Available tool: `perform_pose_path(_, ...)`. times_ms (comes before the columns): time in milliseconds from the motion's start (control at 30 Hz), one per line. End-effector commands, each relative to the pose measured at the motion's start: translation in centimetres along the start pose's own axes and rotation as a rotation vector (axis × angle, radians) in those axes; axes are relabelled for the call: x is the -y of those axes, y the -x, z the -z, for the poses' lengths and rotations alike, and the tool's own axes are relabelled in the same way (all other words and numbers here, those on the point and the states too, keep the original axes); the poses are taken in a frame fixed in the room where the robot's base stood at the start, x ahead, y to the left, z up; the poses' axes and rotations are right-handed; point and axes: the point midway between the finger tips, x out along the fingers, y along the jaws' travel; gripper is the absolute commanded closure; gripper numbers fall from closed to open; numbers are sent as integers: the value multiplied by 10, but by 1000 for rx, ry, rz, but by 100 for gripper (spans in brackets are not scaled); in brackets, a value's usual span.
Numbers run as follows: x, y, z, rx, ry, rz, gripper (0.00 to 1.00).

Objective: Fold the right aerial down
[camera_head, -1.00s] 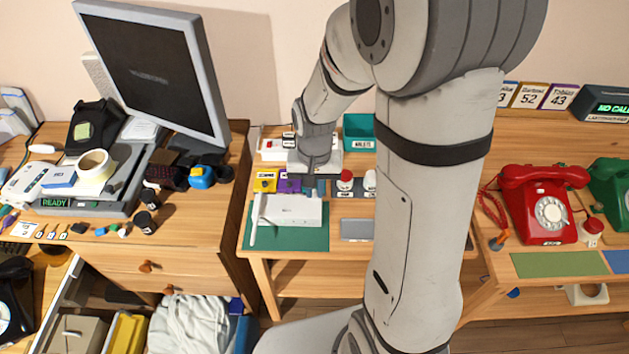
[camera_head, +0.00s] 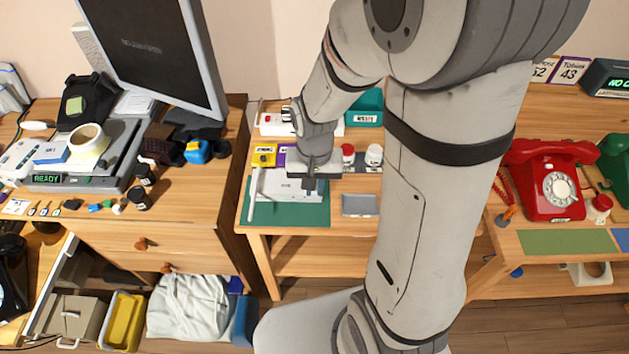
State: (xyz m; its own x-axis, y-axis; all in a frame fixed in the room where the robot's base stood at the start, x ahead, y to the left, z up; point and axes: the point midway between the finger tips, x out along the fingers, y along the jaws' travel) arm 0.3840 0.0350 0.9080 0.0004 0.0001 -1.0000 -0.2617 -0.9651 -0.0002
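A white router-like box (camera_head: 285,188) lies on a green mat (camera_head: 316,214) on the middle table. One white aerial (camera_head: 254,197) lies along its left side, pointing toward the table's front edge. I cannot make out the right aerial; my gripper and wrist cover the box's right end and back. My gripper (camera_head: 309,184) points down over the right part of the box, with its dark fingers close above or at it. The fingers are too small to tell whether they are apart, or whether they touch anything.
Yellow (camera_head: 264,155) and purple blocks, a red-topped jar (camera_head: 348,153) and a white-topped jar (camera_head: 374,155) stand behind the mat. A grey tray (camera_head: 359,204) lies to its right. A teal bin (camera_head: 366,106) is at the back. A red phone (camera_head: 549,181) stands further right.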

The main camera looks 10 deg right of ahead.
Motion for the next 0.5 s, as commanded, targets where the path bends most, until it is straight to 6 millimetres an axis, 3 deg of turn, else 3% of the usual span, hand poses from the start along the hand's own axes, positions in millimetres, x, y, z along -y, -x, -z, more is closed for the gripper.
perform_pose_path(300, 0, -28, -11, 1, 0, 0, 93)
perform_pose_path(500, 0, -34, -14, 0, 0, 0, 93)
